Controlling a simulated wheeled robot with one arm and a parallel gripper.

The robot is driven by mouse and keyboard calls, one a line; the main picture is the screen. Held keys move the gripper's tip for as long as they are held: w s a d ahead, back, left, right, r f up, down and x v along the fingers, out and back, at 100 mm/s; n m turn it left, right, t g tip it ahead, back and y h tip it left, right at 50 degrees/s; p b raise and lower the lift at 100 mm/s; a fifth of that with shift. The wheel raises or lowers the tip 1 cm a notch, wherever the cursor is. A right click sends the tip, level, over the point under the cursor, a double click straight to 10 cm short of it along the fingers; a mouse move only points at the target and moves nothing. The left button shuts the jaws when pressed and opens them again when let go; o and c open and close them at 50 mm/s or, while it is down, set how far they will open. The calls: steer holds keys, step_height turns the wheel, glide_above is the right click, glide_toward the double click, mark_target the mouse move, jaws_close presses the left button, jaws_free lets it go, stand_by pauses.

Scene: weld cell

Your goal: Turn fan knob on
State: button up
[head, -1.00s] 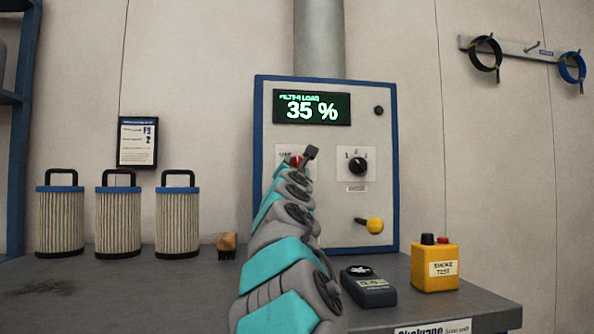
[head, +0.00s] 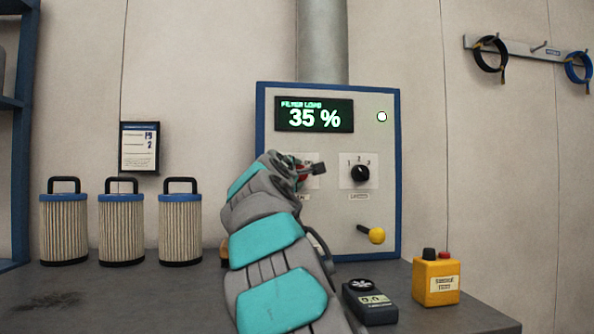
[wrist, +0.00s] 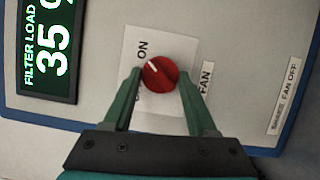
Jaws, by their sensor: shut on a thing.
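The red fan knob (wrist: 160,74) sits on a pale plate marked ON and FAN in the wrist view. Its white pointer mark is turned toward the ON label. My gripper (wrist: 160,82) is shut on the knob, with one green finger on each side of it. In the head view, a bit of the red knob (head: 301,174) shows beside my gripper (head: 311,171); my arm hides much of the plate. The control panel (head: 327,225) has a lit round lamp (head: 381,117) at its upper right. Its display (head: 314,115) reads FILTER LOAD 35 %.
A black selector knob (head: 360,173) is right of the fan knob, with a yellow-tipped lever (head: 376,235) below. A dark handheld meter (head: 370,302) and a yellow smoke test box (head: 436,281) stand on the bench. Several filters (head: 180,230) stand at left.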

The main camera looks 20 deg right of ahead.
steer(key=shift+m+g, duration=0.3)
steer(key=shift+m, duration=0.4)
steer(key=o, duration=1.4)
steer(key=shift+c, duration=0.2)
steer(key=v, duration=0.7)
steer(key=shift+s+a+b, duration=0.15)
steer(key=shift+s+b, duration=0.2)
